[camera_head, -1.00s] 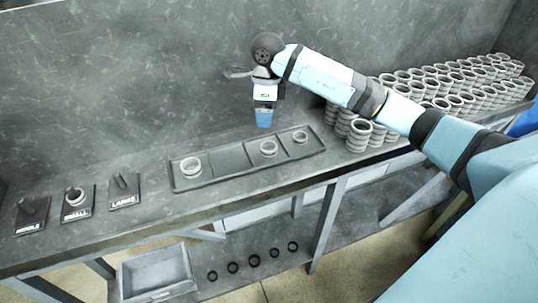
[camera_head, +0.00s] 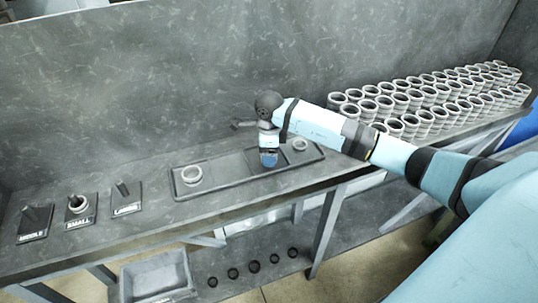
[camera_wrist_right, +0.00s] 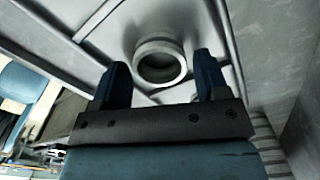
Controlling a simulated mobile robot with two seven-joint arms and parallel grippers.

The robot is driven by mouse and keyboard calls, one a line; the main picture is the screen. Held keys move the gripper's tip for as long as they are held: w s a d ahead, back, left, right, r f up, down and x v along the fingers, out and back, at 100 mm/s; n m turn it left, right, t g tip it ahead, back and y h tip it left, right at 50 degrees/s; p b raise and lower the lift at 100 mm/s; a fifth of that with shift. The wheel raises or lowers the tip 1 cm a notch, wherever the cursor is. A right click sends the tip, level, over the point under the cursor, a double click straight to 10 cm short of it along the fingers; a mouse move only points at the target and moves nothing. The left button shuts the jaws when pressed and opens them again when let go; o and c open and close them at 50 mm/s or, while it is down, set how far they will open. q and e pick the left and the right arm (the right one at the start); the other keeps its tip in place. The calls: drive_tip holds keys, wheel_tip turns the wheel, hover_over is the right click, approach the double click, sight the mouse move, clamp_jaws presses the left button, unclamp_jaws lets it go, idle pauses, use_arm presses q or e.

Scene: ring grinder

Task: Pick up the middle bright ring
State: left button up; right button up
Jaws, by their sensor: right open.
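My right gripper (camera_head: 269,160) is low over the tray (camera_head: 222,168) and points down. It covers the spot of the middle bright ring in the head view. In the right wrist view the bright ring (camera_wrist_right: 161,62) shows between and just beyond the open fingertips (camera_wrist_right: 161,72). I cannot tell whether either finger touches it. A larger bright ring (camera_head: 192,174) lies at the tray's left, and a smaller one (camera_head: 300,145) at its right end. My left gripper is not in view.
Small dark stands labelled middle (camera_head: 35,222), small (camera_head: 80,209) and large (camera_head: 126,198) are at the left; the small one bears a ring. Many stacked rings (camera_head: 430,100) fill the right of the bench. Below are a bin (camera_head: 155,278) and several dark rings (camera_head: 253,266).

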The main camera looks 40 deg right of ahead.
drive_tip(key=shift+f, duration=0.5)
drive_tip(key=c, duration=0.7)
drive_tip(key=shift+c, duration=0.3)
drive_tip(key=shift+r, duration=0.15)
